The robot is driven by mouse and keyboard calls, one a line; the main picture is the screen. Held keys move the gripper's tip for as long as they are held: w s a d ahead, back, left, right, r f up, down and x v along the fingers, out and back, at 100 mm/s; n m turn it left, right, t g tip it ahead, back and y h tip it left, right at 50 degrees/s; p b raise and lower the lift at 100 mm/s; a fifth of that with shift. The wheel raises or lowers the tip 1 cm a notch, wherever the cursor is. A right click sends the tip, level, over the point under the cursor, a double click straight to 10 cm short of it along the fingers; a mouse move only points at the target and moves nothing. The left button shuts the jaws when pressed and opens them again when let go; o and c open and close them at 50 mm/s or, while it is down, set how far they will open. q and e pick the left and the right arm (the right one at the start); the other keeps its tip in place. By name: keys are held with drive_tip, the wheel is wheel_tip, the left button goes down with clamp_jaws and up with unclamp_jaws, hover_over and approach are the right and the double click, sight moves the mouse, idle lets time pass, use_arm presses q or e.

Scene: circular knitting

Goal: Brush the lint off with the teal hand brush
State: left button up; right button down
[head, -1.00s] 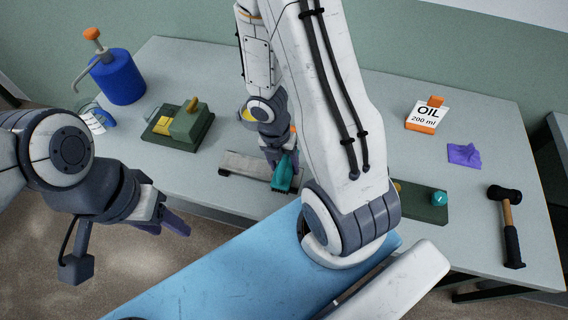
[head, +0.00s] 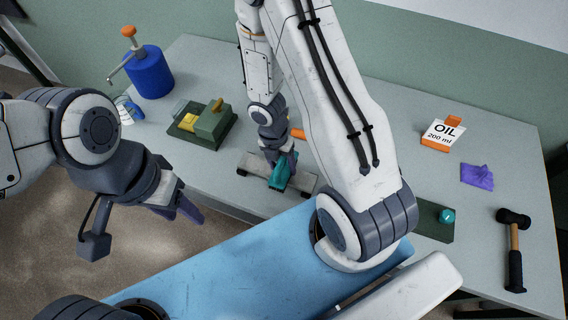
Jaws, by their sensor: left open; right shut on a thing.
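The teal hand brush (head: 279,176) is in my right gripper (head: 281,165), which is shut on it. The brush is over the middle of a long grey metal bar (head: 306,181) lying on the table; whether its bristles touch the bar cannot be told. The brush and gripper hide part of the bar. I cannot make out any lint at this size. My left gripper (head: 180,208) is open and empty, out in front of the table's left front edge.
The table (head: 380,95) also bears a blue pump can (head: 149,72), a green block on a plate (head: 213,120), an oil box (head: 441,134), a purple cloth (head: 477,176) and a hammer (head: 514,240). My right arm hides the table's middle.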

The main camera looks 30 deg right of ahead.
drive_tip(key=shift+s+d+f+b, duration=0.25)
drive_tip(key=shift+s+d+b, duration=0.05)
drive_tip(key=shift+b, duration=0.25)
drive_tip(key=shift+s+d+r+b, duration=0.1)
drive_tip(key=shift+s+d+b, duration=0.8)
drive_tip(key=shift+s+d, duration=0.15)
drive_tip(key=shift+s+d+r, duration=0.15)
drive_tip(key=shift+s+d, duration=0.15)
drive_tip(key=shift+s, duration=0.25)
drive_tip(key=shift+w, duration=0.1)
